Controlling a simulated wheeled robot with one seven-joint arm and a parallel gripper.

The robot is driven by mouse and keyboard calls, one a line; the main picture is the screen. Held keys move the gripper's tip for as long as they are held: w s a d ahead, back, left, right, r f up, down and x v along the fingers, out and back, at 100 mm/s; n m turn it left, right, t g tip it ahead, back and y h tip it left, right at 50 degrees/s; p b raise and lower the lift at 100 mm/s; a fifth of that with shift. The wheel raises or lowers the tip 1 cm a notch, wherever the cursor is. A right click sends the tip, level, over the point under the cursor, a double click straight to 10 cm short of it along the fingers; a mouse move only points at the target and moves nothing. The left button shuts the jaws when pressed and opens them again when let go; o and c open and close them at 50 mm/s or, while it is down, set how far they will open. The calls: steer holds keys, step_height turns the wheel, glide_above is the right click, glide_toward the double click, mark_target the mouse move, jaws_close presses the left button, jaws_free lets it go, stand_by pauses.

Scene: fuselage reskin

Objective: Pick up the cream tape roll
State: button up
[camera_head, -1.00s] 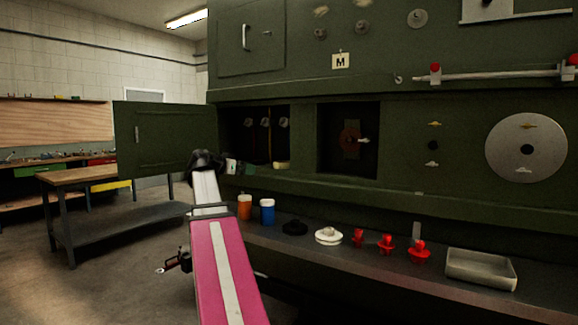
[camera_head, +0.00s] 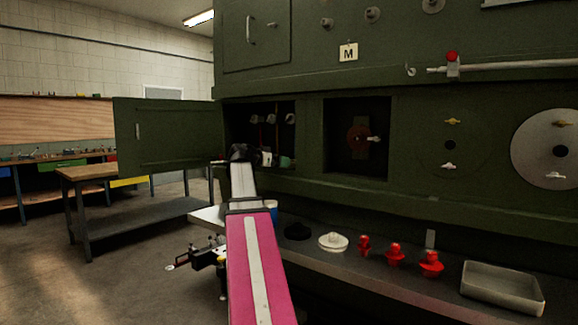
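My gripper (camera_head: 280,160) is at the end of my pink and white arm, at the opening of the left compartment (camera_head: 240,122) in the green wall. It is small and dark here, and I cannot tell whether its fingers are open or shut. No cream tape roll shows clearly in the compartment now; my gripper covers the lower part of the opening. A cream-white stepped round piece (camera_head: 333,242) lies on the grey ledge, well to the right of and below my gripper. I cannot tell whether it is a tape roll.
An open green door (camera_head: 170,135) stands left of the compartment. On the ledge (camera_head: 395,280) are a black disc (camera_head: 298,231), several red pieces (camera_head: 395,255) and a grey tray (camera_head: 502,287). A blue jar (camera_head: 271,207) is partly behind my arm. A workbench (camera_head: 90,172) stands left.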

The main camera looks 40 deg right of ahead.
steer(key=x, duration=0.5)
steer(key=shift+d+r, duration=0.1)
steer(key=shift+r, duration=0.05)
steer(key=c, duration=0.7)
steer(key=shift+o, duration=0.2)
steer(key=shift+r, duration=0.1)
